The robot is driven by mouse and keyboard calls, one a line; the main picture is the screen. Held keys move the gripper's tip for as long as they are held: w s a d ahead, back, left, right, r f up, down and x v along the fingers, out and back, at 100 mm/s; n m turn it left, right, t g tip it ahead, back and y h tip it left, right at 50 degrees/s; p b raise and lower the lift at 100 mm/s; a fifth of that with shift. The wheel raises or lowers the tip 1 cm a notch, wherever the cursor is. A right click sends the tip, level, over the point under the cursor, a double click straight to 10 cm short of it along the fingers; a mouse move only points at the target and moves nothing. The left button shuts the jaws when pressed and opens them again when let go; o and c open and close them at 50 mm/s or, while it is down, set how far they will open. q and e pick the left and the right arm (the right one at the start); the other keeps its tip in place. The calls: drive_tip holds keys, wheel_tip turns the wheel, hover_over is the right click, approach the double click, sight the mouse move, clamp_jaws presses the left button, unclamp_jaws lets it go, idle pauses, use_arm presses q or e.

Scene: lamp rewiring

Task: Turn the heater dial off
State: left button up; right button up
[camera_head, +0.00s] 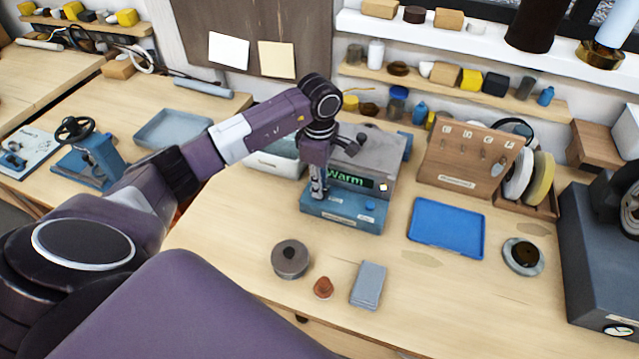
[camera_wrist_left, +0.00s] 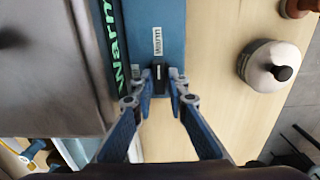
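The heater (camera_head: 372,160) is a grey box on a blue base (camera_head: 340,215), with a green "Warm" display (camera_head: 352,180) on its front. The display also shows in the left wrist view (camera_wrist_left: 118,50). A small dark dial (camera_wrist_left: 159,75) with a pale mark sits on the blue front, beside a white label. My left gripper (camera_head: 318,192) points down at the left part of the heater's front. In the left wrist view its fingertips (camera_wrist_left: 157,92) are apart, with the dial between or just beyond them. I cannot tell whether they touch it. My right gripper is not in view.
A blue tray (camera_head: 446,227) lies right of the heater. A grey spool (camera_head: 290,259), a red-brown lump (camera_head: 323,288) and a grey block (camera_head: 368,285) lie in front. A wooden board (camera_head: 470,160) stands behind the tray. The table's front has bare room.

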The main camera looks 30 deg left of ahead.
use_arm(q)
clamp_jaws()
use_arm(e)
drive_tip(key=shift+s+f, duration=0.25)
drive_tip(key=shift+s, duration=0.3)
use_arm(q)
drive_tip(key=n+b, duration=0.2)
drive_tip(key=n, duration=0.1)
drive_tip(key=shift+f+n+b, duration=0.15)
drive_tip(key=shift+n+b, duration=0.15)
drive_tip(key=n+b, duration=0.2)
drive_tip(key=n, duration=0.2)
drive_tip(key=n+b, duration=0.2)
drive_tip(key=n, duration=0.4)
drive_tip(key=n+b, duration=0.1)
drive_tip(key=n, duration=0.3)
drive_tip(key=shift+r, duration=0.2)
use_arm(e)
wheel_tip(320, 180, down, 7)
use_arm(q)
drive_tip(key=shift+w+n, duration=0.1)
drive_tip(key=shift+n, duration=0.2)
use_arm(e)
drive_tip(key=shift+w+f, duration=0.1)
use_arm(q)
drive_tip(key=shift+o, duration=1.3)
unclamp_jaws()
